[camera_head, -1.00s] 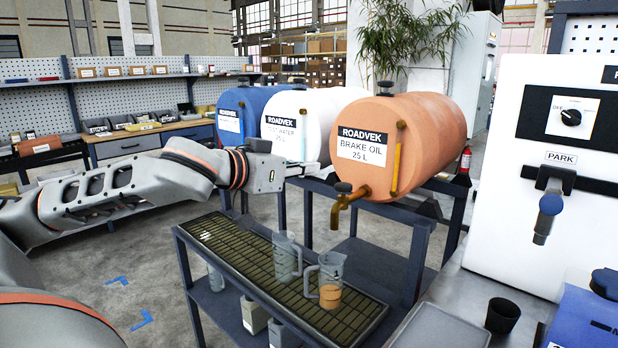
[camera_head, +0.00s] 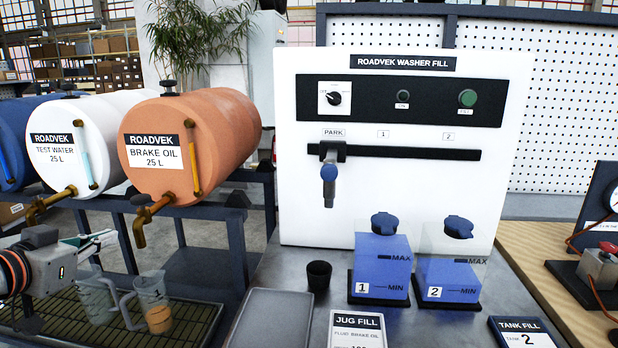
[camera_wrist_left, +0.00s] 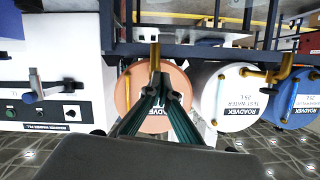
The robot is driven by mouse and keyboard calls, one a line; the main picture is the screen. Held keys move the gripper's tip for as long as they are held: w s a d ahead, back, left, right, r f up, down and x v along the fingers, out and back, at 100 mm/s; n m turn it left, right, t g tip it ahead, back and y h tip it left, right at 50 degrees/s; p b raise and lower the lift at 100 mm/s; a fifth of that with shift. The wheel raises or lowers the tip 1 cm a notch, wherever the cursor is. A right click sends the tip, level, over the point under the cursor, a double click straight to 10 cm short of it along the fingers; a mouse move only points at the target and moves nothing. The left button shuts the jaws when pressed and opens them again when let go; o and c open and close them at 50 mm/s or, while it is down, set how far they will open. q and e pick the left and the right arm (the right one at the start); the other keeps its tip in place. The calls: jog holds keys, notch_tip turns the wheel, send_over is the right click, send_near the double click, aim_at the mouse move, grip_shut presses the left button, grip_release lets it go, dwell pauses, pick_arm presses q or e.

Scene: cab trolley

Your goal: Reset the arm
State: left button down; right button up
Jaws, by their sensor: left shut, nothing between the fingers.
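My left arm comes in at the left edge of the head view. Its gripper (camera_head: 100,238) is shut and empty, below the white test water tank (camera_head: 60,151) and above the jugs. In the wrist view, which is upside down, the closed fingers (camera_wrist_left: 157,84) meet in front of the orange brake oil tank (camera_wrist_left: 128,98); nothing is between them. A clear jug with some orange liquid (camera_head: 153,292) stands on the grated drip tray (camera_head: 195,318). An empty-looking clear jug (camera_head: 93,300) stands beside it, partly behind its handle. My right gripper is not in view.
The white washer-fill machine (camera_head: 400,210) stands on the grey bench. Blue containers 1 (camera_head: 380,268) and 2 (camera_head: 446,275), a black cup (camera_head: 318,275) and a grey tray (camera_head: 270,318) are in front. A blue tank (camera_head: 15,130) stands far left.

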pick_arm(q)
jog(key=s+d+f+m+g+y, duration=0.1)
jog(key=s+f, duration=0.2)
jog(key=f, duration=0.8)
jog(key=s+f+m+g+y, duration=0.15)
jog(key=s+f, duration=0.25)
jog(key=f, duration=0.7)
jog(key=s+d+f+m+g+y, duration=0.25)
jog(key=s+f+g, duration=0.25)
jog(key=s+f, duration=1.05)
jog(key=d+f+n+t+h, duration=0.1)
jog(key=d+f+h, duration=0.2)
jog(key=d+f, duration=0.3)
jog(key=d+f+n+t+h, duration=0.2)
jog(key=d+f+h, duration=0.2)
jog(key=d, duration=0.7)
notch_tip(320, 180, down, 2)
jog(key=shift+w+f, duration=0.1)
jog(key=shift+w, duration=0.2)
jog(key=shift+t, duration=0.25)
